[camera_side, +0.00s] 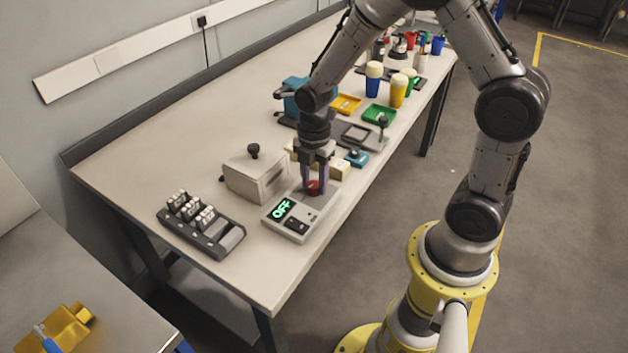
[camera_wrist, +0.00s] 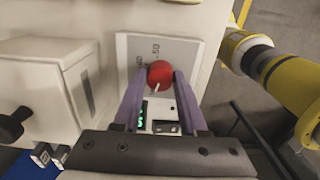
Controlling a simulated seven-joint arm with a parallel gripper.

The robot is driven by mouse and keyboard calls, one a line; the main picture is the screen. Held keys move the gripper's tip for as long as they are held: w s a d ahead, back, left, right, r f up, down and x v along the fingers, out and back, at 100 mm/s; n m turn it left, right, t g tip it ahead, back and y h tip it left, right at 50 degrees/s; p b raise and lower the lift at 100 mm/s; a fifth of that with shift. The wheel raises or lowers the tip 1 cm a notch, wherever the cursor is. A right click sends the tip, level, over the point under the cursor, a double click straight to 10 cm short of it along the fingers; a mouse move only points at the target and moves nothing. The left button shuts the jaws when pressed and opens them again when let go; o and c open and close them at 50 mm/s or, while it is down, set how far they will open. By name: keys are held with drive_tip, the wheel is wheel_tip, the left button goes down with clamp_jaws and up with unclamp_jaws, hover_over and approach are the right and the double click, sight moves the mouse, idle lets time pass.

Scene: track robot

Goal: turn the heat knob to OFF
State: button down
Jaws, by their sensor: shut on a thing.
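The red heat knob (camera_side: 313,188) sits on a light grey control box (camera_side: 290,233) near the table's front edge. In the wrist view the knob (camera_wrist: 160,71) shows a white pointer line toward the bottom of the picture, slightly left. My gripper (camera_side: 315,184) reaches down from above; its purple fingers, also in the wrist view (camera_wrist: 159,78), are shut on the knob, one on each side. The box's green display (camera_side: 283,208) reads OFF. In the wrist view the display (camera_wrist: 141,116) is partly hidden by a finger. Some dial marks beside the knob are small and partly legible.
A beige lidded box (camera_side: 256,175) with a black knob stands close left of the control box. A dark rack of switches (camera_side: 202,224) lies at the near left. Behind my gripper are a blue-based device (camera_side: 356,157), a green tray (camera_side: 379,114) and several cups.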

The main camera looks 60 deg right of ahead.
sight(314, 184)
drive_tip(key=shift+w+r, duration=0.1)
drive_tip(key=shift+c, duration=2.3)
unclamp_jaws()
wheel_tip(314, 184, up, 14)
